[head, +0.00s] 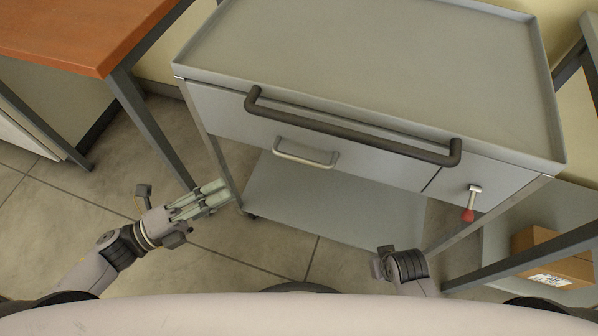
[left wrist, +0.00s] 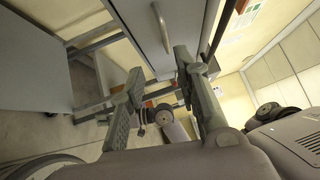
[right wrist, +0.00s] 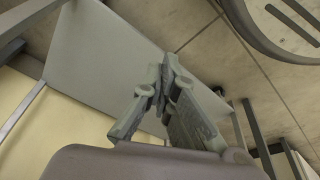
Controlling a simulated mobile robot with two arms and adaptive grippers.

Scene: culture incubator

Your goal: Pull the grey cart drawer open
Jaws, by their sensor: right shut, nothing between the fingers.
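The grey cart (head: 390,50) stands in front of me. Its wide grey drawer (head: 225,115) looks closed, with a light bar handle (head: 305,154) on its front. The handle also shows in the left wrist view (left wrist: 160,28), beyond the fingertips. My left gripper (head: 224,190) is below and left of the handle in the head view, apart from it. In the left wrist view its fingers (left wrist: 158,62) are spread and empty. My right gripper (right wrist: 161,70) is shut and empty in the right wrist view, with the cart's lower shelf behind it. Its fingers are hard to make out in the head view.
A dark push bar (head: 350,130) juts out above the drawer handle. A small lever with a red tip (head: 470,205) hangs at the cart's right front. A wooden-topped table (head: 75,30) stands at left, a cardboard box (head: 555,258) at right. The floor before the cart is open.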

